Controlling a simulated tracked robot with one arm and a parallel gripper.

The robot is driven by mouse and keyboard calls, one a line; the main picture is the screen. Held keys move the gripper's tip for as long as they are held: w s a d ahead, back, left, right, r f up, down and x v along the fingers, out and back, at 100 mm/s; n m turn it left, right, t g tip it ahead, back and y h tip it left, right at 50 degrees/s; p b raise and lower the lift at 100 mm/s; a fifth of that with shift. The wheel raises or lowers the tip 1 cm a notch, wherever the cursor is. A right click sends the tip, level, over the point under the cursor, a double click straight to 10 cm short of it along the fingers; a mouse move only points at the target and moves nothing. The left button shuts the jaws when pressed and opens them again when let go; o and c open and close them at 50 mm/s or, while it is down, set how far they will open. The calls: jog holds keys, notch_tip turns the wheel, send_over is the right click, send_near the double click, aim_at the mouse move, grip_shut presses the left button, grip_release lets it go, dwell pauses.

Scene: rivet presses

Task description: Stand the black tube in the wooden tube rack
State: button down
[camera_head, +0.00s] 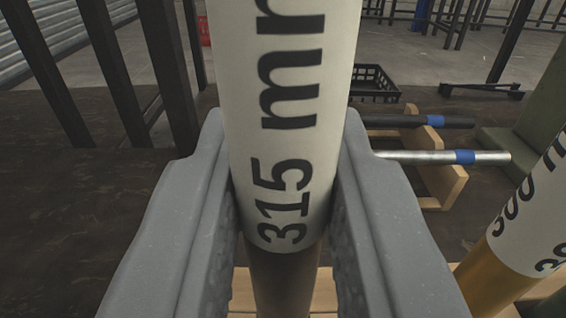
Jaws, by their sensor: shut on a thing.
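My gripper (284,185) is shut on an upright tube with a white "315 mm" label. The tube's bare lower part is dark, so it looks like the black tube (283,280). It runs from above the frame down between the two grey jaws. A pale wooden piece, likely the wooden tube rack (244,294), shows low behind the jaws. The black tube's lower end is out of view, so I cannot tell if it is in a hole.
A yellow-brown tube (492,284) with a white label stands close at the right. Behind, a dark rod (395,121) and a silvery rod (410,157), both blue-banded, lie across a wooden holder (449,186). A black crate (371,81) is farther back. Dark posts (112,75) stand at left.

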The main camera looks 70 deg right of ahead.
jog(key=shift+f, duration=0.2)
jog(key=c, duration=1.2)
grip_release()
jog(key=p+v, duration=0.2)
jog(key=v, duration=1.1)
jog(key=shift+a, duration=0.35)
jog(key=shift+s, duration=0.1)
